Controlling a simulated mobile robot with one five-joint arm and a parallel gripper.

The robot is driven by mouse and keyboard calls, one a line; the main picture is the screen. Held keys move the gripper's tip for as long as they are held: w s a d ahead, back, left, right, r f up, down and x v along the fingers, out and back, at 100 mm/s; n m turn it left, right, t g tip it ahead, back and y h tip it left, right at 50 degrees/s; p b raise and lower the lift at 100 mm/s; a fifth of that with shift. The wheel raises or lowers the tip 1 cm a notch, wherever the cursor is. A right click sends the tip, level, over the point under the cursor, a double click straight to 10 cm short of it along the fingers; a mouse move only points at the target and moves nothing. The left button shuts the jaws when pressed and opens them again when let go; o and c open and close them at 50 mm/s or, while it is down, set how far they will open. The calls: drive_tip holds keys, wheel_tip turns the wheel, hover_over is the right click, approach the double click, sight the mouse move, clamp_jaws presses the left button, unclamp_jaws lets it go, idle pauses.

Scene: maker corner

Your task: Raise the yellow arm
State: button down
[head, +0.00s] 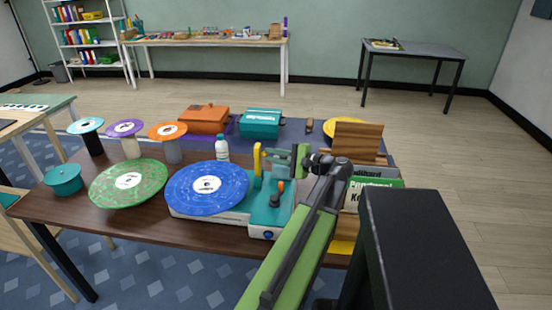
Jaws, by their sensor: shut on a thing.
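The yellow arm (257,160) stands up from the teal and white record player (267,219), behind the right edge of the blue record (207,187). My gripper (269,154) reaches in from the right and is shut on the yellow arm near its upper part. The exact contact of the fingertips is small and partly hidden. A dark knob and an orange-topped piece sit on the teal deck in front of the yellow arm.
A green record (129,184) and a teal round pot (63,180) lie left on the brown table (140,224). Several disc-topped stands, an orange box (204,118), a teal box (260,123) and a white bottle (222,148) stand behind. Wooden pieces (357,141) stand right of my arm.

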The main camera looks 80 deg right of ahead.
drive_tip(key=shift+s+d, duration=0.1)
drive_tip(key=c, duration=1.3)
unclamp_jaws()
drive_tip(key=shift+c, duration=0.2)
drive_tip(key=p+v, duration=0.1)
drive_tip(key=v, duration=1.1)
drive_tip(key=shift+f, duration=0.15)
